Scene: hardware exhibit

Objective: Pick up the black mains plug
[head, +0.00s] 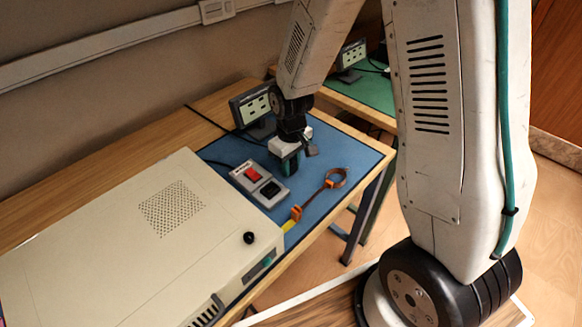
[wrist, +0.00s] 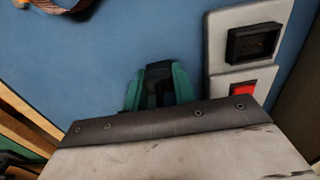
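My gripper (head: 290,164) points down over the blue mat (head: 333,152), behind the switch and socket unit. Its teal fingers also show in the wrist view (wrist: 158,88), seen from above beside the unit. A small black shape (wrist: 158,72) shows between the fingers; it may be the black mains plug or a dark part of the gripper. I cannot tell whether the fingers touch it. No other thing is clearly the plug. The grey unit has a red switch (head: 252,174) and a black socket (head: 270,189), also in the wrist view (wrist: 253,43).
A beige cabinet (head: 110,235) with a small black knob (head: 249,238) fills the near left. A small monitor (head: 252,104) stands behind my gripper. The mat right of my gripper is mostly clear.

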